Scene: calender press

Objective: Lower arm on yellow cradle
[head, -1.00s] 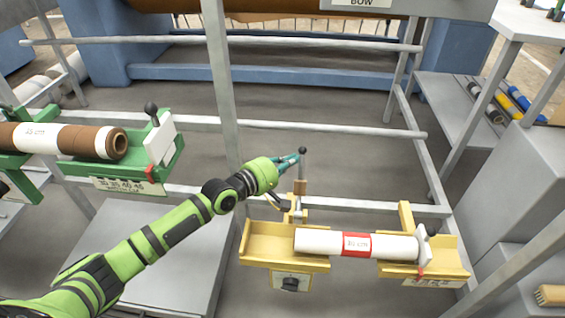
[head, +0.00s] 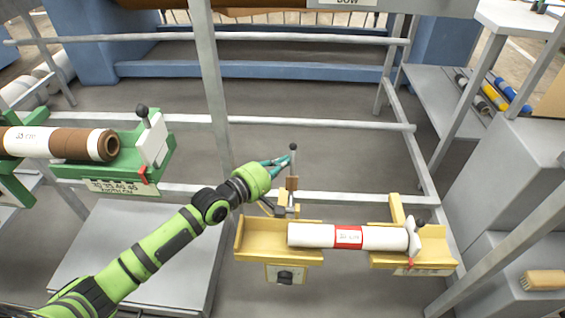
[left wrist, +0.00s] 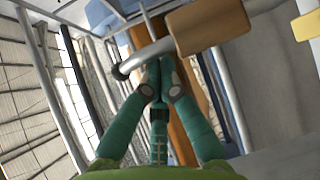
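The yellow cradle (head: 278,255) at lower centre right is in two parts and carries a white roll with a red band (head: 348,237). At its back left, its arm stands upright: a thin grey rod with a dark knob (head: 293,147) on top and a brown block (head: 292,184) lower down. My left gripper (head: 287,161) is at the rod just below the knob. In the left wrist view, its teal fingers (left wrist: 160,75) are close together, their tips against or just behind the rod (left wrist: 152,53). I cannot tell whether they grip it. My right gripper is out of view.
A green cradle (head: 110,172) with a brown and white roll (head: 60,142) stands at the left. A grey upright post (head: 212,80) rises left of my gripper. Grey rails (head: 320,126) run behind the yellow cradle. A brush (head: 542,280) lies at the right.

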